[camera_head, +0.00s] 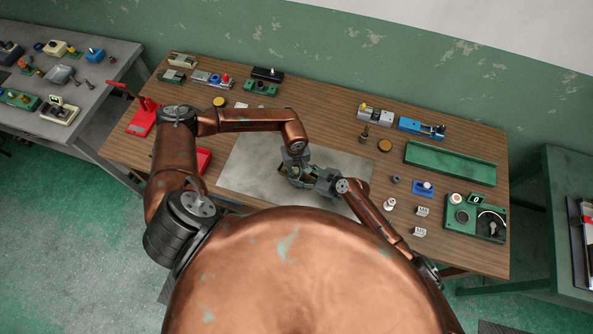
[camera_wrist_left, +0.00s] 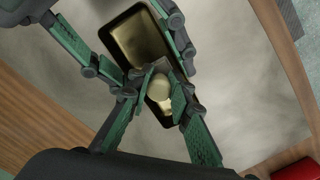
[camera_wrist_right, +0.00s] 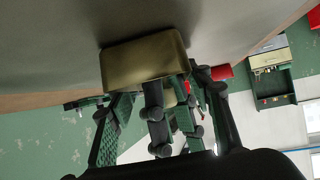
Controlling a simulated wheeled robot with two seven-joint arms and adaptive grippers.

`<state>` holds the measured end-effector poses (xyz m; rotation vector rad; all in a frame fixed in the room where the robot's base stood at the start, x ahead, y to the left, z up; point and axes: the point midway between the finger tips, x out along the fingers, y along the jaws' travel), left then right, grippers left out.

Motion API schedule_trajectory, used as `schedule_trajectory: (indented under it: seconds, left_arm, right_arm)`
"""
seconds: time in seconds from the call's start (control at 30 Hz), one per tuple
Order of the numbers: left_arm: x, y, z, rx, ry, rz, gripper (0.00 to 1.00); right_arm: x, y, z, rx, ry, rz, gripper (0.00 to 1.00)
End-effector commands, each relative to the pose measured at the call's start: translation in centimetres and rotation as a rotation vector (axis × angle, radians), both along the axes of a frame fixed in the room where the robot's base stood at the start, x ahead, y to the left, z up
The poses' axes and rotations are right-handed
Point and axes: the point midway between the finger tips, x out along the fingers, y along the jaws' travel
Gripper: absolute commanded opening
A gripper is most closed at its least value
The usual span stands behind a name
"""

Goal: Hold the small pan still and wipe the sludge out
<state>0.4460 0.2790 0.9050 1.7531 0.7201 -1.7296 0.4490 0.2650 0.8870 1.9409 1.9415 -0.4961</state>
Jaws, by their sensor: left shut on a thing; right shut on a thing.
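The small pan (camera_wrist_left: 136,42) is an olive-gold rectangular vessel with a dark rim; it also shows close up in the right wrist view (camera_wrist_right: 145,60). My right gripper (camera_head: 312,179) reaches in from the right, its green fingers shut at the pan. My left gripper (camera_head: 293,164) comes down over the pan from above. Its fingertips are shut around a rounded yellowish piece (camera_wrist_left: 160,88), which looks like a wiper's knob. I cannot make out the sludge.
A pale grey mat (camera_head: 245,172) lies under the work on the wooden table. A green tray (camera_head: 450,163) and a green fixture (camera_head: 476,217) are at the right. Several small parts stand along the back edge.

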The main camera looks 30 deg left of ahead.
Motion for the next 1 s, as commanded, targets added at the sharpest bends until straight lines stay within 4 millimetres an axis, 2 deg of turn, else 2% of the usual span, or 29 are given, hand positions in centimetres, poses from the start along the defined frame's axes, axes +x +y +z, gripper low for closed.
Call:
schedule_trajectory:
  seconds: [0.47, 1.0]
  left_arm:
    - [0.0, -1.7, -0.1, -0.002, -0.001, -0.002, 0.0]
    - [0.0, 0.0, 0.0, -0.001, -0.001, 0.0, 0.0]
  right_arm:
    - [0.0, 0.0, 0.0, 0.0, 0.0, -0.001, 0.28]
    - [0.0, 0.0, 0.0, 0.0, 0.0, -0.001, 0.28]
